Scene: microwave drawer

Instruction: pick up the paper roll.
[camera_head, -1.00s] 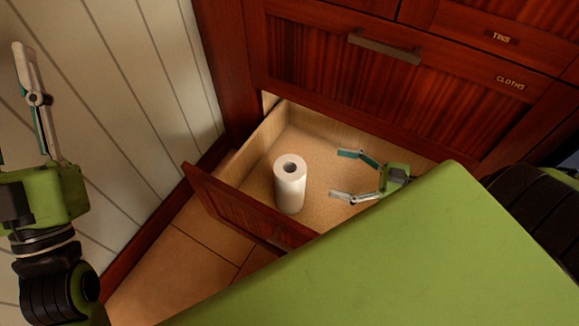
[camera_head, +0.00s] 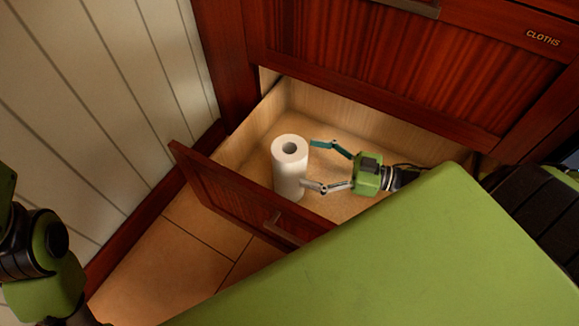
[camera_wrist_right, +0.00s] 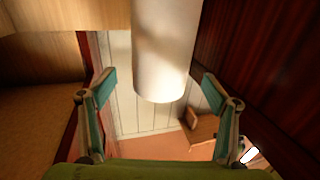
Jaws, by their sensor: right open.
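The white paper roll (camera_head: 289,178) stands upright in the open drawer, close to the drawer front, with its hollow core facing up. My right gripper (camera_head: 309,164) is open at the right side of the roll. One fingertip is by its far right side and the other by its near right side. In the right wrist view the roll (camera_wrist_right: 163,50) hangs between the two spread fingers, with a visible gap on each side. My left arm shows at the left edge of the head view, but its fingers are out of the picture.
The drawer front (camera_head: 225,192) with its handle (camera_head: 284,228) borders the roll closely. The rest of the drawer floor (camera_head: 335,205) looks bare. A closed wooden drawer labelled CLOTHS (camera_head: 400,70) overhangs the back. A white panelled wall (camera_head: 110,110) stands at the left.

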